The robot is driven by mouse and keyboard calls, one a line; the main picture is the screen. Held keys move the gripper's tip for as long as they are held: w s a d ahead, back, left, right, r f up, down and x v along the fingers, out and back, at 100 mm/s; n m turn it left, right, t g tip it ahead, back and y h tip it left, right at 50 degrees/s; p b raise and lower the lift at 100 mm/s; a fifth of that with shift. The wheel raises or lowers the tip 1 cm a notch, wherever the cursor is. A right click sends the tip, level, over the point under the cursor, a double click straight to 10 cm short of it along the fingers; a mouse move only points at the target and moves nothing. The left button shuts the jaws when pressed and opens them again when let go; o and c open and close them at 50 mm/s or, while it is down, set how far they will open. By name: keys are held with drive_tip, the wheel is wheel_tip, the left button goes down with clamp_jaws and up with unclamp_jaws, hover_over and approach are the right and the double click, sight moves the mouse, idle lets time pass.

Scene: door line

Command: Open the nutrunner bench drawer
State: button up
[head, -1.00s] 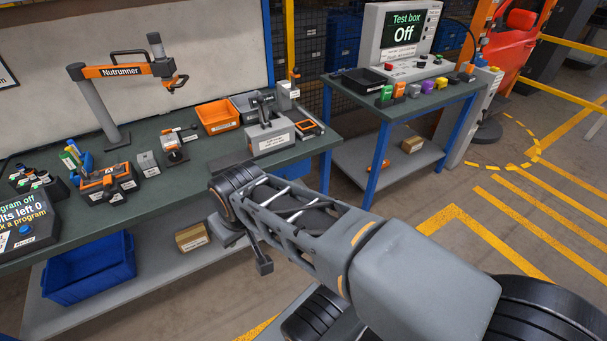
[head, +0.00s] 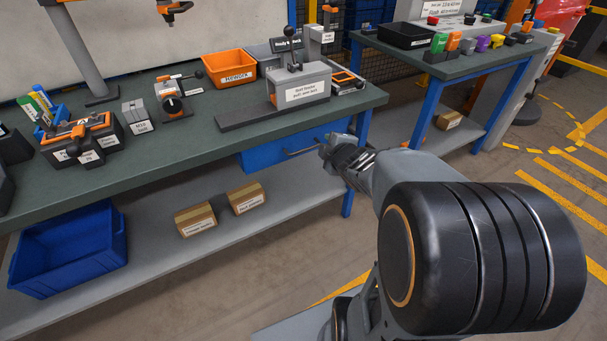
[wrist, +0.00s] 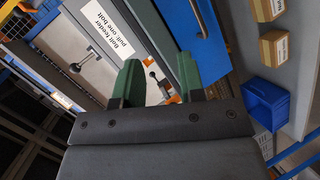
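The blue drawer (head: 268,155) hangs under the right end of the green nutrunner bench (head: 190,140). It looks shut, with a thin bar handle (head: 302,151) across its front. My gripper (head: 326,146) is by the right end of that handle in the head view; whether it touches cannot be told. In the wrist view my gripper (wrist: 160,82) shows two green fingers standing apart with nothing seen held between them. There the blue drawer front (wrist: 183,22) lies above the fingers, to the upper right.
On the bench above stands the grey bolt feeder (head: 302,88), with an orange bin (head: 229,68) beside it. The shelf below bears two cartons (head: 196,219) and a blue crate (head: 70,250). A second table (head: 450,65) stands to the right. Floor in front is clear.

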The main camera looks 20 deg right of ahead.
sight(304, 151)
wheel_tip(304, 151, down, 9)
drive_tip(key=w+n+t+y+b, duration=0.2)
drive_tip(key=n+y+b, duration=0.2)
drive_tip(key=n+b, duration=0.2)
drive_tip(key=b+x, duration=0.3)
drive_tip(key=x, duration=0.9)
drive_tip(key=shift+w, duration=0.3)
clamp_jaws()
